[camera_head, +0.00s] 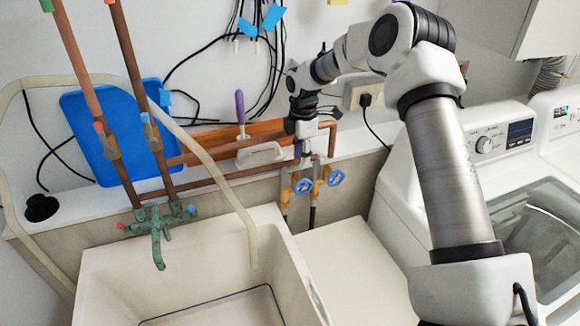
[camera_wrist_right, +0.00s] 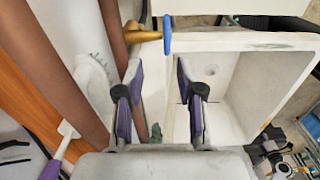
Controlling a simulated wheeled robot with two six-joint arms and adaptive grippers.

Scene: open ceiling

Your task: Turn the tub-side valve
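Two brass valves with blue handles stand on pipes just right of the tub in the head view: the tub-side valve (camera_head: 303,186) on the left and the other valve (camera_head: 335,178) on the right. My right gripper (camera_head: 304,155) points down just above the tub-side valve. In the wrist view, the right gripper (camera_wrist_right: 158,75) has its two purple-padded fingers apart with nothing between them. One blue handle (camera_wrist_right: 167,34) on a brass stem shows there, ahead of the fingertips and apart from them; I cannot tell which valve it is. My left gripper is not in view.
The white tub (camera_head: 100,270) fills the lower left, with a green tap (camera_head: 158,228) and a beige hose (camera_head: 215,175) at its back. Copper pipes (camera_head: 205,150) run along the wall behind my right gripper. A white washing machine (camera_head: 400,190) stands at the right.

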